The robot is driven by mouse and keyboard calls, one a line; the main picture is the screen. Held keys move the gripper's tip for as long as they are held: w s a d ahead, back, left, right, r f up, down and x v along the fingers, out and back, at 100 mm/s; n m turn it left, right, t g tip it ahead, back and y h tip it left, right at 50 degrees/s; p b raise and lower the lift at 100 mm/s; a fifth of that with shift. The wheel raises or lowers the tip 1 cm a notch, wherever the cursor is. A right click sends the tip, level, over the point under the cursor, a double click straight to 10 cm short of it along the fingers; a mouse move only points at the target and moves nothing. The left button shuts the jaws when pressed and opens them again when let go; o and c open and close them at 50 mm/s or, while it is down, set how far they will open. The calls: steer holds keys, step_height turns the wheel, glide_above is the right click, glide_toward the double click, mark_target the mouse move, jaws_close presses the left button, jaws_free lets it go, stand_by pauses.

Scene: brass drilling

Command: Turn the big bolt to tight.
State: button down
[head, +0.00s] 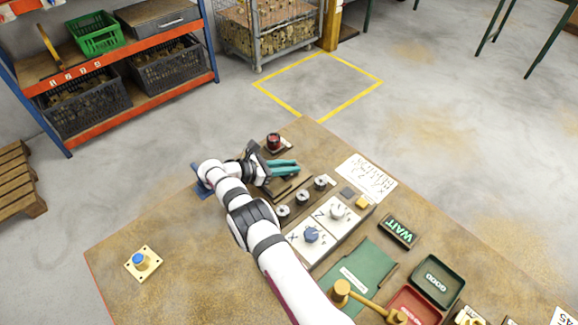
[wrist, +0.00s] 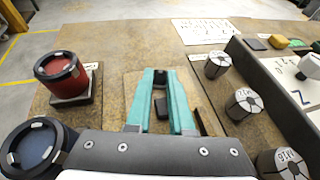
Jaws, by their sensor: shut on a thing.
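My gripper (wrist: 160,74) has two long teal fingers. In the wrist view they slant toward each other and close on a small dark block at their tips. In the head view my gripper (head: 296,166) lies low over the bench's far end, fingers pointing right. A second dark block (wrist: 163,106) shows between the fingers, nearer the palm. I cannot pick out the big bolt for certain. I cannot tell whether the dark piece in the tips is part of it. My gripper's body hides the bench below it.
A red, black-ringed cylinder (wrist: 62,68) stands left of the fingers, and a blue one (wrist: 35,148) nearer. Several silver round pieces (wrist: 243,104) stand close on the right. The X and Z dial panel (head: 312,236) lies beyond. The bench's left part is mostly clear around a yellow plate (head: 152,265).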

steer(key=c, duration=0.8)
jaws_free()
steer(key=v, duration=1.2)
